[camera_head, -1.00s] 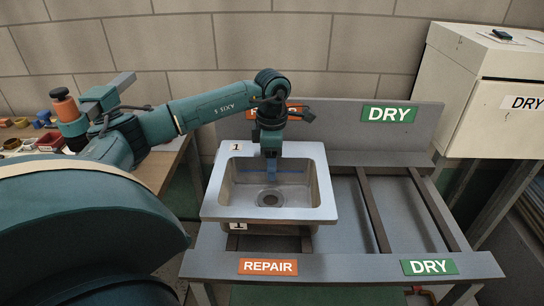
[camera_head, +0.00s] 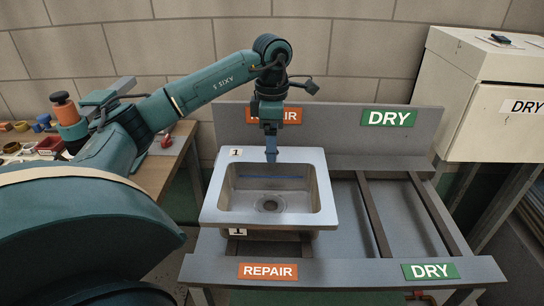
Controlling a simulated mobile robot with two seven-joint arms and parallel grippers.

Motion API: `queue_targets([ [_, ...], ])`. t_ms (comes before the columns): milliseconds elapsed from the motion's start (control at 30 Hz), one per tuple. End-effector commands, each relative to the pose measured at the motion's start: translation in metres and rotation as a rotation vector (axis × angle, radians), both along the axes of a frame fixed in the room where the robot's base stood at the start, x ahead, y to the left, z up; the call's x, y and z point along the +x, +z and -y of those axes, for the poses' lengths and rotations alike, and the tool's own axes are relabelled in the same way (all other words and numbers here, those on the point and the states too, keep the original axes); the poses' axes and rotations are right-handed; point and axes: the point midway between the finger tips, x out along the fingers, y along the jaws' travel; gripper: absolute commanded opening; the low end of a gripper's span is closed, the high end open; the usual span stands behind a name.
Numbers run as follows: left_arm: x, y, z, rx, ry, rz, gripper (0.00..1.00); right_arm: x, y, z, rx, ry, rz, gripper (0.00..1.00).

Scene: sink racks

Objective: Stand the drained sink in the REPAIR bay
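The grey sink (camera_head: 327,212) stands upright, basin opening up, in the left bay of the rack, between the front REPAIR label (camera_head: 268,271) and the back REPAIR label (camera_head: 290,117). It carries white tags marked 1. Its basin shows a drain at the bottom and a blue line on the back wall; I see no standing water. My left gripper (camera_head: 271,156) points down at the sink's back rim, with no sink wall visibly between its fingers. Its fingers show edge-on, so their opening is unclear. My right gripper is out of view.
The DRY bay (camera_head: 347,215) to the right is empty, with dark rails (camera_head: 373,212) across it. A back board (camera_head: 345,145) borders the rack. A white cabinet (camera_head: 470,105) stands at right, and a bench (camera_head: 160,165) with small parts at left.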

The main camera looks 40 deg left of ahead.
Motion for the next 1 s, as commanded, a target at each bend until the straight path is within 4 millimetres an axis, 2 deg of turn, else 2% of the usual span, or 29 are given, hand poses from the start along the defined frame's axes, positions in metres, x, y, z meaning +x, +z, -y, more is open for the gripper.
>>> queue_targets([
  [100,0.001,0.023,0.001,0.0,-0.001,0.003,0.82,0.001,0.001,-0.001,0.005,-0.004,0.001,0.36],
  [300,0.001,0.042,0.0,-0.001,0.0,0.001,0.82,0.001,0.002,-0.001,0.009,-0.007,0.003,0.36],
  [1000,0.0,0.044,0.0,0.0,0.0,-0.001,0.82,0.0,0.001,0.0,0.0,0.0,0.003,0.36],
])
